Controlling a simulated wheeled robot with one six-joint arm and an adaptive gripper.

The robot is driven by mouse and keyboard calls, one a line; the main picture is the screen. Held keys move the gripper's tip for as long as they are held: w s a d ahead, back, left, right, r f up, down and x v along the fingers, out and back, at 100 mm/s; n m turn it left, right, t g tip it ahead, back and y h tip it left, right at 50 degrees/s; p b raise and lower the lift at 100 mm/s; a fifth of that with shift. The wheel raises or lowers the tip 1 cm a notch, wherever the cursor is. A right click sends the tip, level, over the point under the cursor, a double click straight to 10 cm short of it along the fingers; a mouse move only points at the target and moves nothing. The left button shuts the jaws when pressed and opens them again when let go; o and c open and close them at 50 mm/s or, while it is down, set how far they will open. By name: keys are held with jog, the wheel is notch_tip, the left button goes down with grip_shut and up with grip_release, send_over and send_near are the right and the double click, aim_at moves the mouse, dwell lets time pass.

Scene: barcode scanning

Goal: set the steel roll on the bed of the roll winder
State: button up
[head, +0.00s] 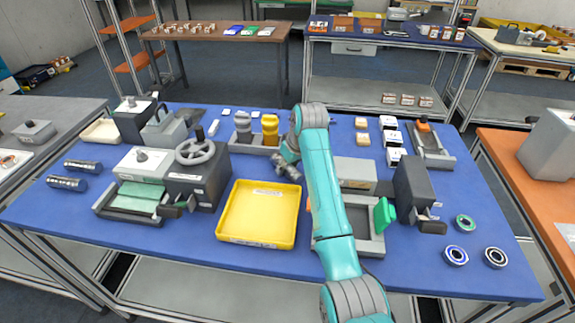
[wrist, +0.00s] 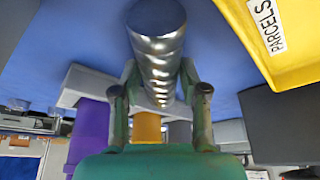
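A shiny ribbed steel roll (wrist: 157,48) stands between the two fingers of my gripper (wrist: 160,88) in the wrist view, with the fingers against its sides. In the head view my gripper (head: 284,167) is above the blue table, just behind the yellow tray, and the roll in it is hard to make out. A machine with a handwheel (head: 195,152) and a green bed (head: 138,198) stands left of the tray. Another machine has a grey bed (head: 358,238) with a green pad, partly hidden by my arm. I cannot read which is the roll winder.
The yellow parcels tray (head: 222,222) is empty; it also shows in the wrist view (wrist: 285,65). A rack behind my gripper holds grey and yellow rolls (head: 270,128). Two dark metal rolls (head: 67,183) lie at the left. Ring-shaped parts (head: 455,255) lie front right.

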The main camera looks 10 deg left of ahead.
jog(key=shift+o, duration=1.1)
jog(key=shift+r, duration=0.15)
